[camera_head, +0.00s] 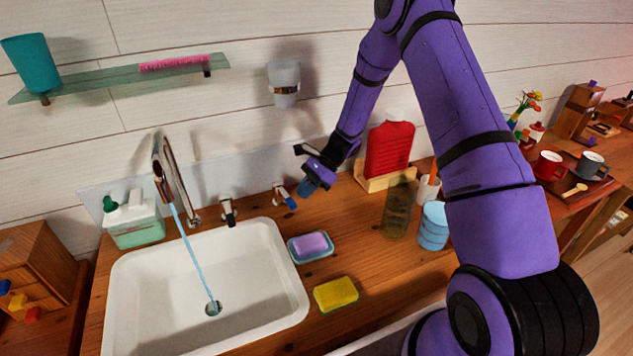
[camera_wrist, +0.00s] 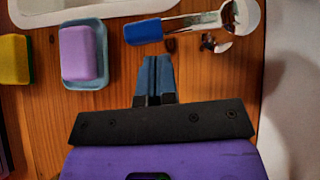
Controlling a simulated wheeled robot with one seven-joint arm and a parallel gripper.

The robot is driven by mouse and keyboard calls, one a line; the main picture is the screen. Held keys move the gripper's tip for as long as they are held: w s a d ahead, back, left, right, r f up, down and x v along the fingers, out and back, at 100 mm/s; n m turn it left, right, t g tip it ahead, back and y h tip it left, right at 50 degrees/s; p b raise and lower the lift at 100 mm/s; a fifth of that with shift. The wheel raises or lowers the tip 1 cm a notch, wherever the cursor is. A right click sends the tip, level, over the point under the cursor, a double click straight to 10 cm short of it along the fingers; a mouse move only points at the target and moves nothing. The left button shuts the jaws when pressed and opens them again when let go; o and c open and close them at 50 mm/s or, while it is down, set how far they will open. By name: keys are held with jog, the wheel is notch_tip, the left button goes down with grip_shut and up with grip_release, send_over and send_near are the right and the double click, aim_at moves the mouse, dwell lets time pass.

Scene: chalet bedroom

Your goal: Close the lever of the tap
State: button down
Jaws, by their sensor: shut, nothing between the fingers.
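The tap's chrome spout (camera_head: 176,178) arches over the white sink (camera_head: 290,305), and a blue stream of water (camera_head: 194,255) runs from it to the drain. A lever with a blue tip (camera_head: 288,200) sits on the counter to the right of the sink. In the wrist view the blue-tipped lever (camera_wrist: 178,27) points left from its chrome base. A second chrome handle (camera_head: 228,211) stands nearer the spout. My gripper (camera_head: 306,188) is shut and empty, just right of the blue-tipped lever. In the wrist view my gripper's fingertips (camera_wrist: 152,62) are close to the lever, with a small visible gap.
A purple soap (camera_head: 311,244) in a blue dish and a yellow sponge (camera_head: 336,293) lie right of the sink. A glass shelf (camera_head: 120,78) is above.

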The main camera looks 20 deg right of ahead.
aim_at(290, 199)
jog(key=shift+s+a, duration=0.1)
jog(key=shift+a, duration=0.7)
jog(key=shift+s+a, duration=0.3)
jog(key=shift+a, duration=0.75)
